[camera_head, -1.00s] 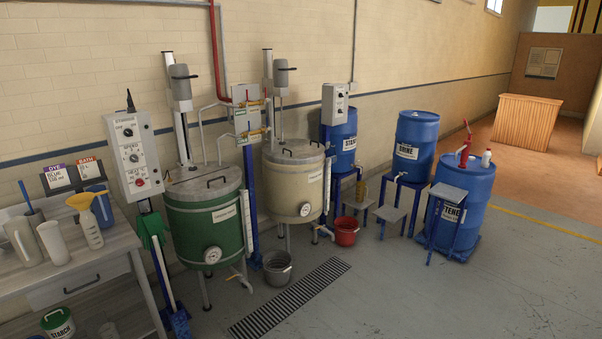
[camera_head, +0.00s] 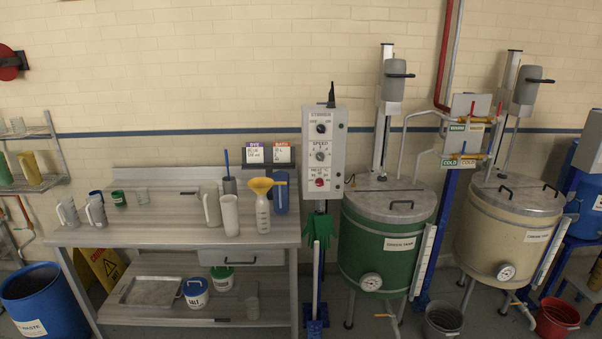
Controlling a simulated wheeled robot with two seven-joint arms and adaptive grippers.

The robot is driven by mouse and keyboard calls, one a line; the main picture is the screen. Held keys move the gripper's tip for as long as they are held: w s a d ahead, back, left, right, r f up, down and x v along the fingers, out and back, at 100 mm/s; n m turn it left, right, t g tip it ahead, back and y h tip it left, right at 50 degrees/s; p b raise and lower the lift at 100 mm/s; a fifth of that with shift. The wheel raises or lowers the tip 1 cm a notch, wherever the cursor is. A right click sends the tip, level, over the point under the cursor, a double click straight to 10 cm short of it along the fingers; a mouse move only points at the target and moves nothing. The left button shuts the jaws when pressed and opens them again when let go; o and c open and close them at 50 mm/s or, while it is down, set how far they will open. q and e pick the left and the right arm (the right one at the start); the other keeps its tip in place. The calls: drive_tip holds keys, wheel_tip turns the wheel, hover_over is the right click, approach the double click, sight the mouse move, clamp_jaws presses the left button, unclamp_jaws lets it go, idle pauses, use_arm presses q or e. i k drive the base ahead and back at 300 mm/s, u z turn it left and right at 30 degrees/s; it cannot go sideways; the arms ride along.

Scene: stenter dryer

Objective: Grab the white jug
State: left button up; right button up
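Several pale jugs stand on the grey workbench (camera_head: 160,236) in the head view. A tall off-white jug (camera_head: 211,206) with a handle on its left side stands upright right of the bench's middle. A white cylindrical vessel (camera_head: 229,217) stands just in front and to the right of it, partly overlapping it in the picture. Two smaller pale jugs with handles, one (camera_head: 68,212) and another (camera_head: 96,212), stand at the bench's left end. I cannot tell which one is the task's white jug. Neither of my grippers is in view.
A bottle with a yellow funnel (camera_head: 263,213) and a blue jug (camera_head: 281,198) stand at the bench's right. The green tank (camera_head: 385,250) and control box (camera_head: 322,150) are further right. A blue barrel (camera_head: 38,302) stands at left. The bench's middle top is mostly clear.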

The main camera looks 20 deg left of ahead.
sight(209, 191)
drive_tip(key=u, duration=1)
drive_tip(key=i, duration=1.15)
drive_tip(key=u, duration=0.65)
